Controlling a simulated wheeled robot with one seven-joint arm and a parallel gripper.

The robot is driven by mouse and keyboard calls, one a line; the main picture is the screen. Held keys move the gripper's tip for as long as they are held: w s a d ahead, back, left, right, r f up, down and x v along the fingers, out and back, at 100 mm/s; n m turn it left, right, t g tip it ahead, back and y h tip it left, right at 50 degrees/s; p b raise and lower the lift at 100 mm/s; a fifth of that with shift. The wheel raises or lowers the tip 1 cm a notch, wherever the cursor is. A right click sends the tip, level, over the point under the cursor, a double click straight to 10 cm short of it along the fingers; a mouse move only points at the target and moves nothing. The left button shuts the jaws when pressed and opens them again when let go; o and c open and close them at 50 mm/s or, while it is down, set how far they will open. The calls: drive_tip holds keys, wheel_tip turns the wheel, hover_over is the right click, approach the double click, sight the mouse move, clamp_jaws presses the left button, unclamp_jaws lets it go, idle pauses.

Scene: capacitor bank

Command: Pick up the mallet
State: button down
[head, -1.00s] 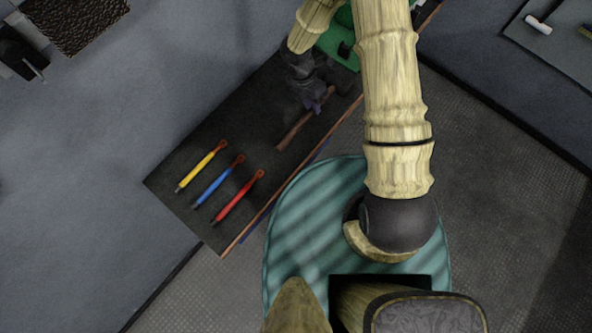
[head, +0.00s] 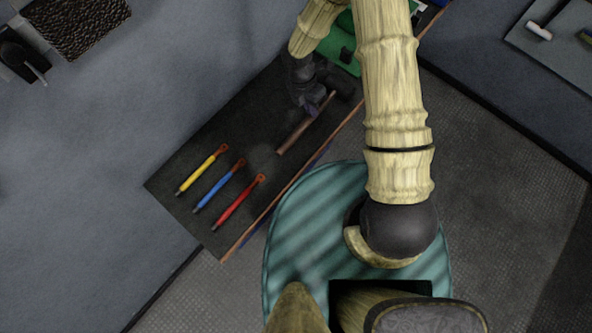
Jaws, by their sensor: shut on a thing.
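The mallet (head: 296,136) has a long brown handle and a dark head (head: 345,88) at its upper right end, partly hidden near my arm. It is over the dark bench top, with its handle end toward the lower left. My gripper (head: 318,106) is shut on the handle a little below the head. Whether the mallet touches the bench or hangs just above it, I cannot tell from this view.
Yellow (head: 203,169), blue (head: 219,186) and red (head: 239,203) tools lie side by side on the bench (head: 185,205), left of the mallet. A green object (head: 340,54) stands beyond my gripper. The bench's front edge (head: 262,217) runs close to my base.

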sight(316, 118)
drive_tip(key=shift+s+d+f+g, duration=0.3)
drive_tip(key=shift+s+d+f, duration=0.5)
drive_tip(key=shift+s+d, duration=0.1)
drive_tip(key=shift+r, duration=0.5)
wheel_tip(316, 118, up, 10)
drive_tip(key=b, duration=0.2)
drive_tip(key=shift+w+f, duration=0.2)
drive_tip(key=shift+f, duration=0.05)
drive_tip(key=shift+a, duration=0.1)
drive_tip(key=shift+c, duration=2.2)
unclamp_jaws()
